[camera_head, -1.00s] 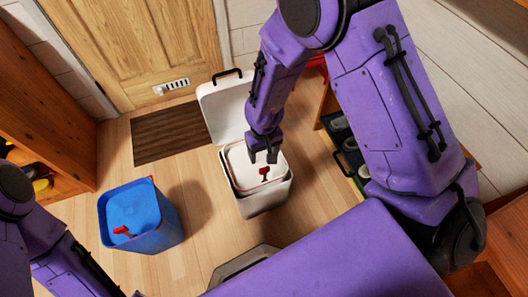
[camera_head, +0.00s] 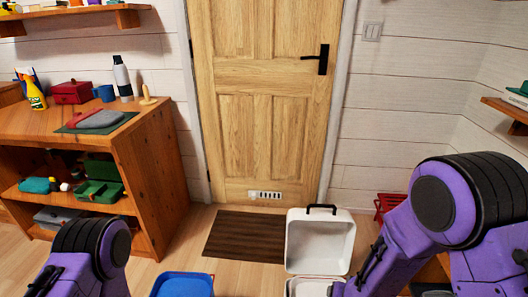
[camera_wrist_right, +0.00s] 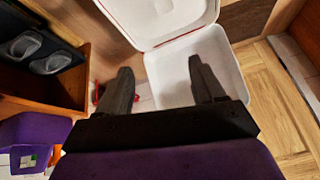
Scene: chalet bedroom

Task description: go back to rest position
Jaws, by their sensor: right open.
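My right gripper (camera_wrist_right: 160,70) is open and empty in the right wrist view, with its fingers spread above a white lidded bin (camera_wrist_right: 165,80). The bin's raised lid (camera_wrist_right: 160,18) shows at the top of that view. In the head view the lid (camera_head: 320,242) stands open with a black handle, and only the bin's top edge shows below it. My right arm (camera_head: 440,225) comes in from the right; its gripper is outside the head view. My left arm (camera_head: 85,255) shows at the lower left, and its gripper is out of view.
A blue bin (camera_head: 182,285) is cut off at the bottom of the head view. A wooden shelf unit (camera_head: 150,175) stands at left, a door (camera_head: 265,110) at the back. A brown mat (camera_head: 245,236) lies before it. A wooden box (camera_wrist_right: 50,75) is left of the right gripper.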

